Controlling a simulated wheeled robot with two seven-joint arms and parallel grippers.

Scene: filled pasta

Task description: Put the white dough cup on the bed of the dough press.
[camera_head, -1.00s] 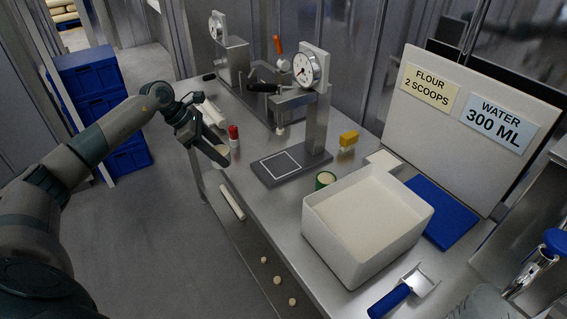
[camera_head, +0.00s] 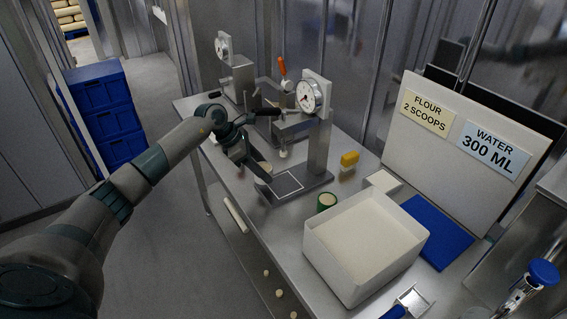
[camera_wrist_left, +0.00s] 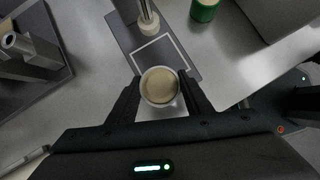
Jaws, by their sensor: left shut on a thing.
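The white dough cup (camera_wrist_left: 160,87), filled with pale dough, sits between the fingers of my left gripper (camera_wrist_left: 160,95) in the left wrist view. The gripper is shut on it. In the head view my left gripper (camera_head: 262,176) holds the cup (camera_head: 265,167), partly hidden, at the near left edge of the dough press bed (camera_head: 306,181). The bed is a dark plate with a white square outline, also in the wrist view (camera_wrist_left: 123,23), just beyond the cup. The dough press (camera_head: 319,140) has a round dial and a plunger (camera_wrist_left: 148,22). My right gripper is not in view.
A green cup (camera_head: 326,201) and a white flour bin (camera_head: 332,262) stand right of the bed. A second press (camera_head: 240,75) stands farther back left. A blue mat (camera_head: 440,235) lies at the right.

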